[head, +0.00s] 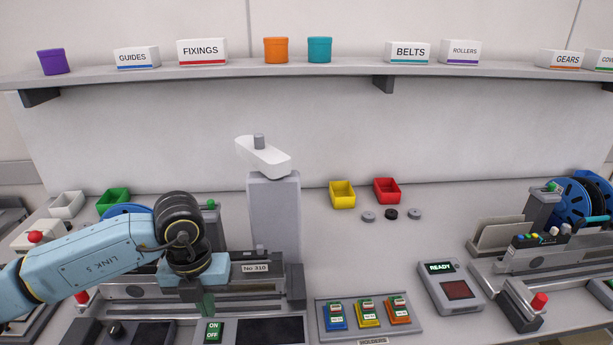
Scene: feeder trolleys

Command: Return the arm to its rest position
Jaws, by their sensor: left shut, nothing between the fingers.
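My left arm (85,262), light blue with LINK 5 printed on it, reaches in from the left. Its dark wrist bends down to the left gripper (198,300), which points down over the front of a grey feeder trolley marked No 310 (255,268). The gripper is shut with nothing held. The fingertips are small and dark against the trolley, so I cannot tell whether they touch it. The arm and wrist hide part of the trolley and a blue reel (128,209) behind it. My right gripper is out of view.
A grey column (273,220) with a white head stands right of the wrist. A tray (370,318) with several coloured cards and a READY device (449,288) lie to the right. Yellow (342,200) and red (387,197) bins stand behind. A long shelf (330,69) runs above.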

